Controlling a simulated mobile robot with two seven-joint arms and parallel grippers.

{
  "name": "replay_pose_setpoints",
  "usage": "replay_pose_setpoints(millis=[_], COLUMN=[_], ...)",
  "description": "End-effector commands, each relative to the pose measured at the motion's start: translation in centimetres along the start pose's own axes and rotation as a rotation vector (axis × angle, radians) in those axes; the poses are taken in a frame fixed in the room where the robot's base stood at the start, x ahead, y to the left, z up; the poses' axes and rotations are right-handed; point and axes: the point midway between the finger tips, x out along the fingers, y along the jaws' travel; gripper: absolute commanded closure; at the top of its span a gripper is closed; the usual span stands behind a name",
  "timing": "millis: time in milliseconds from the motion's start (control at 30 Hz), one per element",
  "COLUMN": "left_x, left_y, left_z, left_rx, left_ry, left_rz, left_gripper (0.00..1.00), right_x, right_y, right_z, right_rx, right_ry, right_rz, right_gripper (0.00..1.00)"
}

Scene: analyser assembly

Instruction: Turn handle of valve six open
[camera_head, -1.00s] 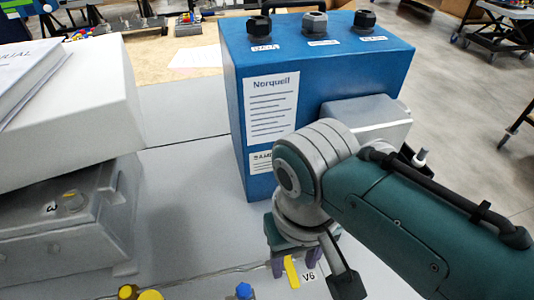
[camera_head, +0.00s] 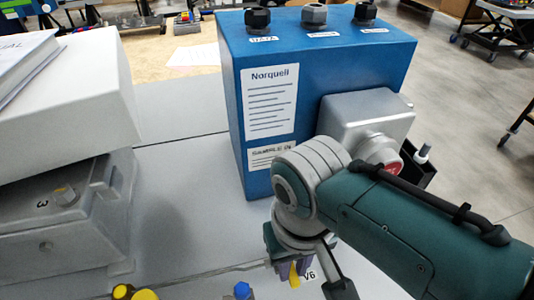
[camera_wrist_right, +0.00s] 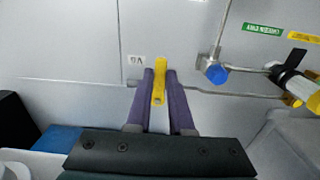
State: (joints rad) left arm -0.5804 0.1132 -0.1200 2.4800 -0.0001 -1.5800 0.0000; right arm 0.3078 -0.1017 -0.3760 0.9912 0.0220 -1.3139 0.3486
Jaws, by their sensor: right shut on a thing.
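The valve six handle is a yellow lever (camera_head: 294,274) beside the V6 label (camera_head: 310,275) at the bottom of the head view. My right gripper (camera_head: 282,270) comes down over it from the right. In the right wrist view the purple fingers (camera_wrist_right: 159,92) of my right gripper stand on both sides of the yellow handle (camera_wrist_right: 159,72) and are shut on it. The handle lies in line with the fingers there, its tip reaching a little past them. The valve body under the handle is hidden. My left gripper is not in view.
A blue Norquell box (camera_head: 315,75) with a grey housing (camera_head: 368,120) stands behind my right arm. A blue knob (camera_head: 242,290) and yellow parts (camera_head: 135,292) are at the bottom edge. A grey metal unit (camera_head: 70,215) stands at left. The panel between is clear.

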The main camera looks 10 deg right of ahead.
Motion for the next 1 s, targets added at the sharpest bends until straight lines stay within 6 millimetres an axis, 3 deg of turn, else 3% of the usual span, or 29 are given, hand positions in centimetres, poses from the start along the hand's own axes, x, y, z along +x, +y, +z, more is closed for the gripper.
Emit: replay_pose_setpoints(millis=[567,1000], left_x=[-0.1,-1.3], left_y=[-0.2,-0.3], left_z=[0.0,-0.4], left_rx=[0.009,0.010], left_ry=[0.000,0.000], left_rz=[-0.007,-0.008], left_gripper=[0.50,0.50], right_x=[0.0,-0.1], right_y=[0.1,1.3], right_z=[0.0,-0.2], right_rx=[-0.022,-0.297], right_ry=[-0.001,-0.001], right_rz=[0.001,0.002], right_gripper=[1.00,1.00])
